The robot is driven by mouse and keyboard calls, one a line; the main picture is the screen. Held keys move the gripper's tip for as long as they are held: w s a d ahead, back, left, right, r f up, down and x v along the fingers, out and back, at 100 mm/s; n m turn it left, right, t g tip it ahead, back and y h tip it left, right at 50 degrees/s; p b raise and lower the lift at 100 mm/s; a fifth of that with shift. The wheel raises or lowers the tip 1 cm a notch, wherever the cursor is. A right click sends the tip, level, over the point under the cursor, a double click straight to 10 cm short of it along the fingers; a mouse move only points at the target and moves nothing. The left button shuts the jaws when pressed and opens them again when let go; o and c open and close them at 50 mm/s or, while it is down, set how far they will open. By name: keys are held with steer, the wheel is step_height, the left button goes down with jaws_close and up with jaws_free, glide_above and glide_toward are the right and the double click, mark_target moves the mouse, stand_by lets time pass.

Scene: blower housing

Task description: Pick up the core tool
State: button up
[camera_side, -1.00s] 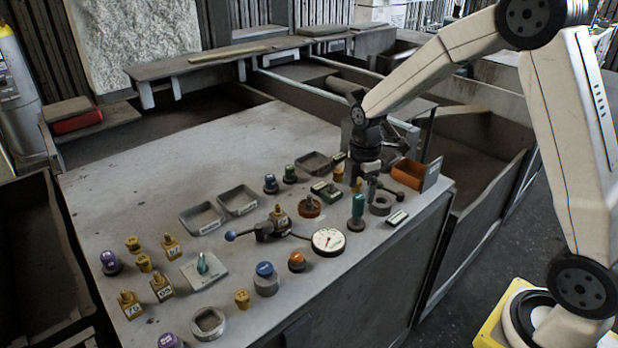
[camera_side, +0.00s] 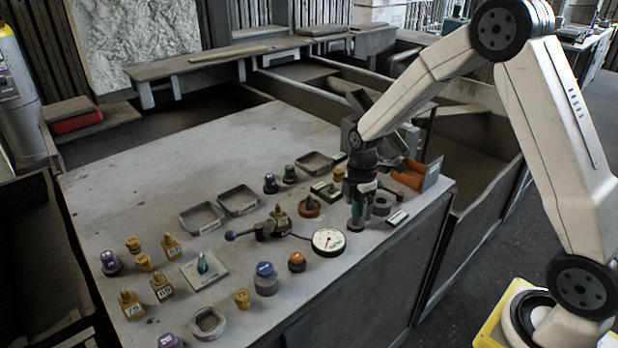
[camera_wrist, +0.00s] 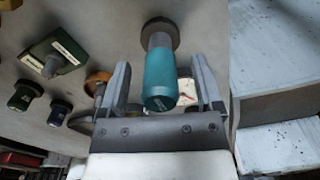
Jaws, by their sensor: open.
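The core tool, which I take to be the teal-handled piece (camera_side: 357,213), stands upright near the right edge of the grey worktop. In the wrist view its teal handle (camera_wrist: 160,82) shows between my two fingers, with a dark round base beyond it. My gripper (camera_side: 358,194) is over the top of the handle in the side view and hides part of it. In the wrist view my gripper (camera_wrist: 160,66) is open, with a gap visible on each side of the handle. The fingers do not appear to touch it.
A grey ring (camera_side: 381,205) stands close to the right, with a labelled block (camera_side: 398,218) nearby. An orange bin (camera_side: 408,176) is behind. A white dial gauge (camera_side: 328,241) and an orange round part (camera_side: 309,207) lie to the left.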

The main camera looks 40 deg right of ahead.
jaws_close()
steer(key=shift+r, duration=0.1)
stand_by(0.4)
steer(key=shift+r, duration=0.85)
steer(key=s+a+r, duration=0.1)
steer(key=s+r, duration=1)
steer(key=s, duration=0.3)
steer(key=shift+a, duration=0.35)
